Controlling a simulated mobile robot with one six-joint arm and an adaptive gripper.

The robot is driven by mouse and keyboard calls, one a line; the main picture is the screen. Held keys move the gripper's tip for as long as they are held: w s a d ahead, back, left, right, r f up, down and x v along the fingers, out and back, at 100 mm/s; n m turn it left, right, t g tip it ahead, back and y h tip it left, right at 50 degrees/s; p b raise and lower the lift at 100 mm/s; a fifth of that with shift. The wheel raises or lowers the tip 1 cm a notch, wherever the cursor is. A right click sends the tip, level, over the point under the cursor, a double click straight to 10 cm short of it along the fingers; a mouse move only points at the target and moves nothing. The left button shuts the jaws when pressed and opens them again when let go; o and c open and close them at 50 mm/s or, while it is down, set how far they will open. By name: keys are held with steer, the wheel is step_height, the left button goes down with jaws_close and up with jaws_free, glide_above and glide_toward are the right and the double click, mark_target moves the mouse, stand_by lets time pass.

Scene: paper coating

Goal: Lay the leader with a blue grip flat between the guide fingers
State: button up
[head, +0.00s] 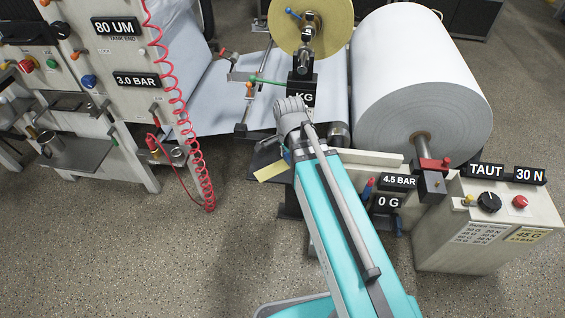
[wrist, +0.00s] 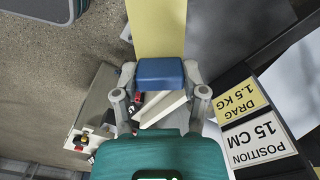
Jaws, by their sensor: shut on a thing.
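The leader shows in the wrist view as a pale yellow strip (wrist: 158,28) with a blue grip (wrist: 160,71) at its near end. My gripper (wrist: 160,78) is shut on the blue grip, one finger on each side. The strip runs away from the gripper to the top of that view. I cannot make out the guide fingers for certain in either view.
A large white paper roll (head: 418,95) stands at the right, beside the TAUT control box (head: 480,225). A KG block (head: 302,88) sits behind my wrist. A red coiled hose (head: 178,100) hangs at the left. DRAG and POSITION signs (wrist: 258,140) are close at right.

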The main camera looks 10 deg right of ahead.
steer(key=shift+w+f, duration=0.1)
steer(key=w+d+f+b, duration=0.1)
steer(key=w+f+b, duration=0.1)
steer(key=w, duration=0.1)
steer(key=w+d+f+b, duration=0.1)
steer(key=w+f+b, duration=0.2)
steer(key=w, duration=0.1)
steer(key=w+d+f+b, duration=0.1)
steer(key=w+f+b, duration=0.2)
steer(key=w, duration=0.1)
steer(key=shift+w+d, duration=0.2)
steer(key=shift+d, duration=0.15)
steer(key=shift+w+d+f+b, duration=0.2)
steer(key=shift+w+f+b, duration=0.25)
steer(key=shift+w+b, duration=0.1)
steer(key=shift+w+d+f+b, duration=0.15)
steer(key=shift+w+f+b, duration=0.25)
steer(key=shift+f+b, duration=1.6)
steer(key=shift+f, duration=0.1)
